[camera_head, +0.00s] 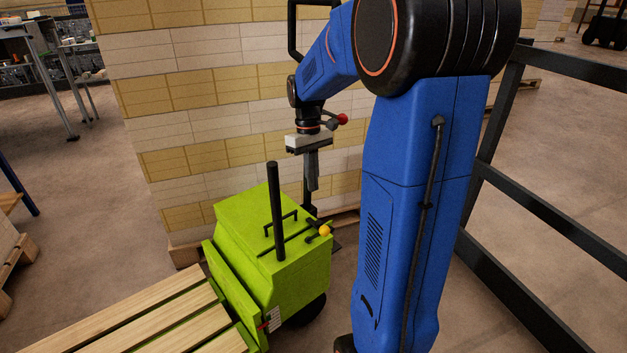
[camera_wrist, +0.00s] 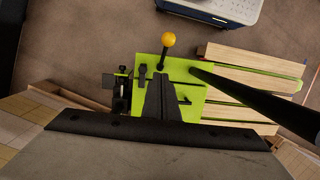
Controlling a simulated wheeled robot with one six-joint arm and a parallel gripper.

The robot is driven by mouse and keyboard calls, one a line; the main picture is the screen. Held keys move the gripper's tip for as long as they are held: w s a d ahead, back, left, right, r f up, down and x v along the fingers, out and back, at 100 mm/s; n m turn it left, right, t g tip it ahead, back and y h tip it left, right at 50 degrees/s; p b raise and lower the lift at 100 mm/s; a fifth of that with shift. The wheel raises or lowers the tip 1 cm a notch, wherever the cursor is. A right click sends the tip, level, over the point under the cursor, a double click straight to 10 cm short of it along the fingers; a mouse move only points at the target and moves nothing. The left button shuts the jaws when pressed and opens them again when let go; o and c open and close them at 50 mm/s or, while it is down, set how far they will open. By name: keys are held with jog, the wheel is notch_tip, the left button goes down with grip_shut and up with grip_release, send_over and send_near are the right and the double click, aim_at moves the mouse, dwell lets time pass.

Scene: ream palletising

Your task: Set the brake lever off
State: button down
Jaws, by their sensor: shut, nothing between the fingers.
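A short black lever with a yellow ball knob (camera_head: 325,230) stands on the right edge of the green truck body (camera_head: 245,215); it looks like the brake lever. In the wrist view its yellow knob (camera_wrist: 169,39) is beyond my fingertips, and its stem reaches down to the green top. My gripper (camera_head: 312,187) points down above the truck's rear, higher than the knob. Its fingers are together and empty, apart from the lever. In the wrist view the shut fingers (camera_wrist: 158,80) cover part of the green top.
A tall black post (camera_head: 276,210) rises from the truck beside my gripper. A low black handle lies on the truck top. A wall of stacked reams (camera_head: 200,100) stands close behind; a dark railing (camera_head: 540,170) is at right.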

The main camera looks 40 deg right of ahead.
send_near(317, 235)
jog(key=w+d, duration=0.1)
jog(key=w, duration=0.1)
jog(key=shift+s+f, duration=0.45)
jog(key=shift+s, duration=0.4)
jog(key=shift+s+f, duration=0.45)
jog(key=shift+s, duration=0.35)
jog(key=shift+s+f, duration=0.25)
jog(key=shift+s, duration=0.35)
jog(key=shift+s+f, duration=0.25)
jog(key=shift+s, duration=0.35)
jog(key=shift+w, duration=0.15)
